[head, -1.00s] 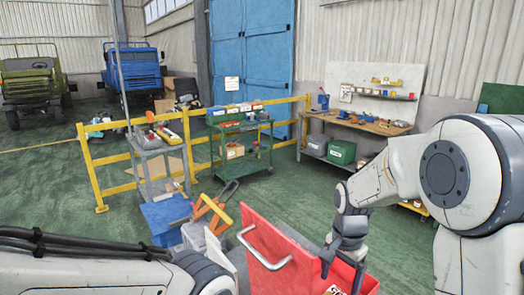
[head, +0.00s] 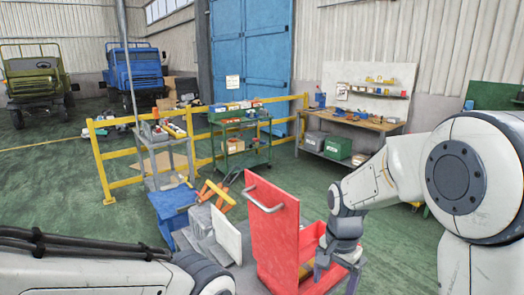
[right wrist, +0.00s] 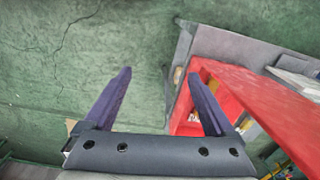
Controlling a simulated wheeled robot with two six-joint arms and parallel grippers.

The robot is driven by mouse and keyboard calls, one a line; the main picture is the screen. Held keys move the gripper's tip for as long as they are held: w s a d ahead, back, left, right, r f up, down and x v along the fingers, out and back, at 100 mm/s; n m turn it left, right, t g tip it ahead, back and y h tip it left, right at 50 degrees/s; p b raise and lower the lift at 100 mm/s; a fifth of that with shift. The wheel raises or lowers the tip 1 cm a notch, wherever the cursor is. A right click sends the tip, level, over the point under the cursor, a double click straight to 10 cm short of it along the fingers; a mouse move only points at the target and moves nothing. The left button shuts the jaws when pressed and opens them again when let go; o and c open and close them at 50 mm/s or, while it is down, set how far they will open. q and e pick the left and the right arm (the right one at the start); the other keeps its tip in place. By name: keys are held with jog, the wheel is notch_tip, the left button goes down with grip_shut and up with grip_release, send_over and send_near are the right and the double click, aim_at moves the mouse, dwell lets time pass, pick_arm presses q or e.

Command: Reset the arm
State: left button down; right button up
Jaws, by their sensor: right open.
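My right arm (head: 385,180) reaches in from the right in the head view, bent downward. Its gripper (head: 335,275) hangs beside the red cart (head: 272,235), in front of its open side. In the right wrist view the gripper (right wrist: 160,74) is open, with its two dark fingers wide apart and nothing between them. Green floor shows between the fingers, and the red cart's edge lies behind the right finger. My left arm (head: 90,272) lies across the bottom left of the head view. Its gripper is out of view.
A blue box (head: 172,208) and a white panel (head: 226,234) stand left of the red cart. Behind are a grey trolley (head: 168,160), a green trolley (head: 240,145), yellow railings (head: 125,183) and a workbench (head: 350,125). Green floor is clear between cart and workbench.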

jog(key=s+a+f+n+b, duration=0.2)
jog(key=s+a+n+b, duration=0.1)
jog(key=s+n, duration=0.2)
jog(key=s+a+f+n+b, duration=0.2)
jog(key=s+n, duration=0.4)
jog(key=s, duration=0.3)
jog(key=s+a+f+n+y+b, duration=0.1)
jog(key=s+a+f+n+b, duration=0.1)
jog(key=s+a+n+b, duration=0.2)
jog(key=s+a+n, duration=0.1)
jog(key=s+a, duration=0.1)
jog(key=s, duration=0.1)
jog(key=shift+s+a+f+n, duration=0.2)
jog(key=shift+s+n, duration=0.1)
jog(key=shift+s, duration=0.1)
